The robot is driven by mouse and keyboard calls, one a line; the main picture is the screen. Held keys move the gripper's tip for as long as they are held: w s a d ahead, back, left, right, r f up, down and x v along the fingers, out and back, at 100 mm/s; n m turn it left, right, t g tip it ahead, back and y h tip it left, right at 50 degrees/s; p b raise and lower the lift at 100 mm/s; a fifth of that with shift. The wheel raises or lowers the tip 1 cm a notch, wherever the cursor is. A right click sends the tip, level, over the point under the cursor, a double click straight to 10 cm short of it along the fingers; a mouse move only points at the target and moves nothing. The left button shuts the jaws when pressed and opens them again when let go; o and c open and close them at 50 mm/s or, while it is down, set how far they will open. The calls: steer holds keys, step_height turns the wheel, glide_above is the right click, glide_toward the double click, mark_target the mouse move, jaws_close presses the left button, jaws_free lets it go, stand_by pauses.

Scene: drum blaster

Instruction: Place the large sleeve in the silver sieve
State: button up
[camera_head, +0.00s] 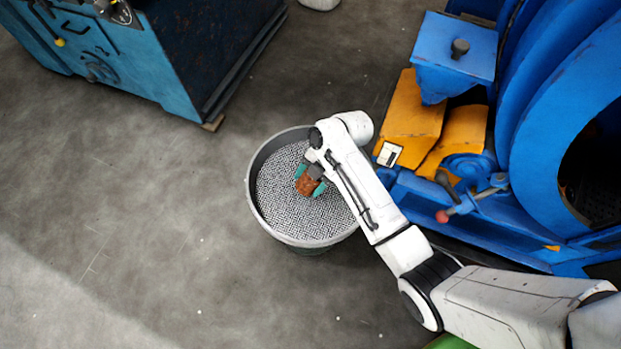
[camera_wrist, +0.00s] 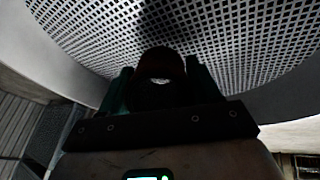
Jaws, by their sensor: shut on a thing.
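The silver sieve (camera_head: 275,222) is a round grey tub with a perforated floor, standing on the concrete in the middle of the head view. Its perforated floor also fills the top of the wrist view (camera_wrist: 235,35). The large sleeve (camera_head: 305,185) is a rusty brown piece between the teal fingers of my gripper (camera_head: 310,183). In the wrist view the sleeve (camera_wrist: 160,66) is dark and round, between the two teal fingers. My gripper is shut on it, over the sieve and inside its rim outline. I cannot tell whether the sleeve touches the sieve floor.
A large blue machine (camera_head: 570,120) with orange parts (camera_head: 412,112) and a red-knobbed lever (camera_head: 443,216) stands close on the right. A blue cabinet (camera_head: 150,50) stands at the upper left. The concrete floor (camera_head: 120,220) is clear to the left of the sieve.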

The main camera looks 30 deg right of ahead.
steer(key=o, duration=1.5)
steer(key=shift+o, duration=0.2)
steer(key=p+v, duration=0.4)
steer(key=v, duration=0.8)
